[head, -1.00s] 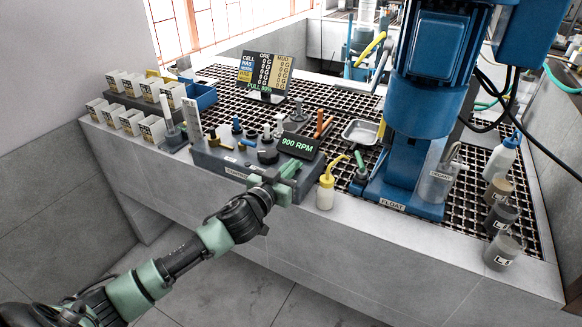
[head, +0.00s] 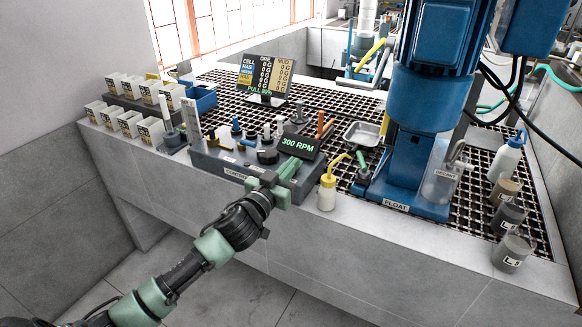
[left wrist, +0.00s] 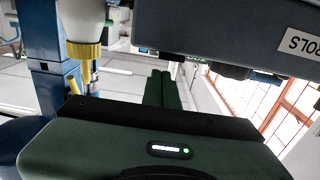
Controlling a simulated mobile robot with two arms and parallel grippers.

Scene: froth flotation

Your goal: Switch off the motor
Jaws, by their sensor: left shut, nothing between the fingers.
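The blue flotation motor and column (head: 432,95) stands at the right on a base labelled FLOAT. The grey control box (head: 222,160) sits at the bench's front edge, with several knobs and levers on top. Its display (head: 298,144) reads 300 RPM in green. My left gripper (head: 287,172) is at the box's front right corner, just below the display, with its fingers shut and empty. In the left wrist view the shut fingers (left wrist: 163,90) point ahead below the box's dark side (left wrist: 225,35). Whether they touch the box I cannot tell. My right gripper is not in view.
A yellow-topped bottle (head: 327,190) stands just right of my left gripper. A clear jug (head: 441,180) and several bottles, such as the white one (head: 507,157), stand farther right. White boxes (head: 130,123) stand at the left. A scoreboard (head: 264,76) stands behind on the grating.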

